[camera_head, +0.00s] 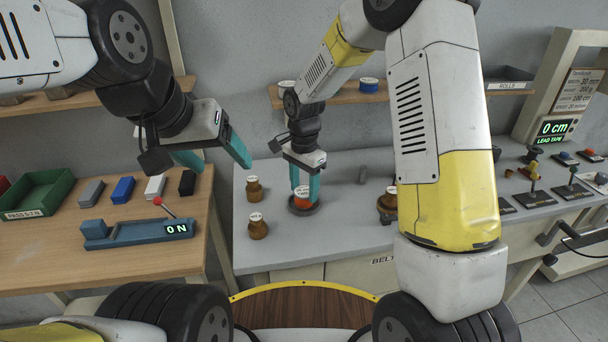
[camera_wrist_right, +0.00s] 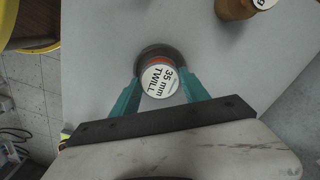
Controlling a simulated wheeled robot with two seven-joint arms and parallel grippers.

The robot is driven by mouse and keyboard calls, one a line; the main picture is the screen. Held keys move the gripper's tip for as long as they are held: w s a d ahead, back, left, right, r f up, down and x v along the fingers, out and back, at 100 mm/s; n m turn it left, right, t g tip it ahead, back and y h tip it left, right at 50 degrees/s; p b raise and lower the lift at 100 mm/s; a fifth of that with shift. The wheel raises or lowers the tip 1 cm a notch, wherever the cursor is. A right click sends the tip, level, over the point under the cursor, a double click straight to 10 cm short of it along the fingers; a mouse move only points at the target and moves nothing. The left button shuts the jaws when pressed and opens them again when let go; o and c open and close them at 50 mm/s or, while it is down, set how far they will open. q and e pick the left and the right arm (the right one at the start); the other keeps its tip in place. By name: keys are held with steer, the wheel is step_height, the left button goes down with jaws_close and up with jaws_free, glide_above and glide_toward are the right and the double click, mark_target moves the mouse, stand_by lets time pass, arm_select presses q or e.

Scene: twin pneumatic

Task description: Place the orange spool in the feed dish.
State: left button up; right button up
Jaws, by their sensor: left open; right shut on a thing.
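The orange spool (camera_head: 302,201) has a white top label, which reads "35 mm TWILL" in the right wrist view (camera_wrist_right: 160,80). My right gripper (camera_head: 304,190) is shut on it, with one teal finger on each side in the wrist view (camera_wrist_right: 160,92). The spool is over or within the round dark feed dish (camera_head: 305,211) on the grey bench. The dish's rim (camera_wrist_right: 160,49) shows around the spool's far side. I cannot tell whether the spool touches the dish floor. My left gripper (camera_head: 212,157) is open and empty above the wooden table at left.
Brown spools (camera_head: 254,190) (camera_head: 257,227) stand left of the dish, and another (camera_head: 387,202) stands to its right. The wooden table (camera_head: 60,250) holds a green bin (camera_head: 40,194), small coloured blocks and a blue device (camera_head: 138,231) reading "ON". Levers line the right bench.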

mark_target(304, 191)
steer(key=shift+f, duration=0.1)
steer(key=o, duration=1.5)
step_height(304, 191, up, 12)
steer(key=s+d+r+n+t+y, duration=0.25)
steer(key=s+d+r+n, duration=0.25)
steer(key=s+d+r, duration=0.45)
steer(key=shift+s+d+r+n+t, duration=0.25)
steer(key=shift+s+d+n+t, duration=0.45)
steer(key=shift+s, duration=1.25)
steer(key=shift+s+d+r+n+t, duration=0.2)
steer(key=shift+s+d+n+t, duration=0.5)
steer(key=shift+s, duration=1.25)
steer(key=shift+s+d+r+n+t, duration=0.35)
steer(key=shift+s+d+n, duration=0.6)
steer(key=shift+s, duration=1)
